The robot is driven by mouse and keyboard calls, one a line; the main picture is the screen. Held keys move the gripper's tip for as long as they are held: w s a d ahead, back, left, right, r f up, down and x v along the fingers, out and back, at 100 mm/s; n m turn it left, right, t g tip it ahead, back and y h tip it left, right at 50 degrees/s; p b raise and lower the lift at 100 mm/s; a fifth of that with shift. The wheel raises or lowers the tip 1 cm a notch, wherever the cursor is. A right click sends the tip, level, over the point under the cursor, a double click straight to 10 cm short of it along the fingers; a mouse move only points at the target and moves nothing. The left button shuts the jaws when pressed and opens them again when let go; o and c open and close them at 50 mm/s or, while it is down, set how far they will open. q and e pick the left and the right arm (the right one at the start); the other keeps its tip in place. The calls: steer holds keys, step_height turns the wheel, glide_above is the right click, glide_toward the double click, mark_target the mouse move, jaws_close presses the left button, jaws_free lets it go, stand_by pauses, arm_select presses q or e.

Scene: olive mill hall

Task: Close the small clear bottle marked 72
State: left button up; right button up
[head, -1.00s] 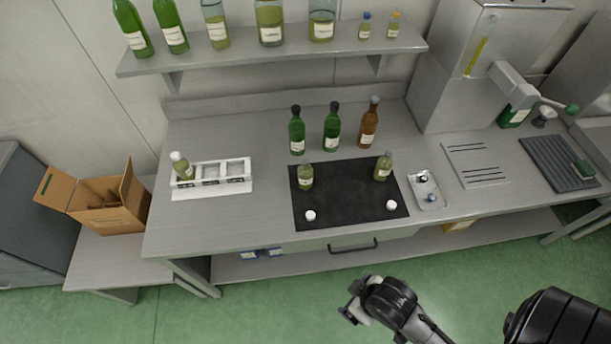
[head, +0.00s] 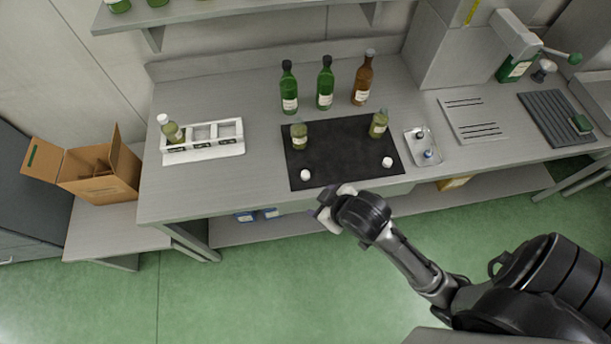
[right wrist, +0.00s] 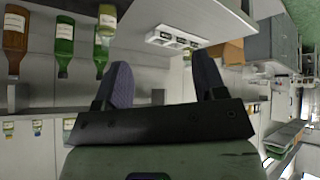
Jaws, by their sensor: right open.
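Two small clear bottles with olive-green contents stand upright and uncapped on a black mat (head: 340,155): a left one (head: 299,135) and a right one (head: 378,124). Their markings are too small to read, so I cannot tell which is 72. A white cap (head: 305,175) lies before the left bottle and another white cap (head: 387,162) before the right one. My right gripper (head: 328,209) is at the table's front edge, short of the mat. Its fingers are apart and empty in the right wrist view (right wrist: 163,82). My left gripper is out of view.
A white rack (head: 216,149) at the left holds a white-capped small bottle (head: 172,130). Green bottles (head: 289,90) and a brown bottle (head: 363,80) stand behind the mat. A small metal tray (head: 421,148) lies to its right. The tabletop between rack and mat is clear.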

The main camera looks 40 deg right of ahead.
steer(key=w+d+r+n+t+b, duration=0.1)
steer(key=w+r+b, duration=0.15)
steer(key=w, duration=0.55)
steer(key=w+r+n+t+h+b, duration=0.1)
steer(key=w+r+n, duration=0.1)
steer(key=w+r, duration=0.35)
steer(key=w+d+r+n+t+b, duration=0.1)
steer(key=w+b, duration=0.1)
steer(key=w, duration=0.7)
steer(key=w+d+f+g+h, duration=0.1)
steer(key=w+d+f+g, duration=0.2)
steer(key=d+f, duration=0.15)
steer(key=s+d+f+m+g+y, duration=0.1)
steer(key=s+f+m+g, duration=0.1)
steer(key=f, duration=0.4)
steer(key=s+d+f+m+g+y, duration=0.1)
steer(key=s+d+f+m+g, duration=0.1)
steer(key=f+g, duration=0.4)
steer(key=shift+s+f+m+g+b, duration=0.35)
steer(key=shift+s+f+m, duration=0.45)
steer(key=shift+m, duration=0.3)
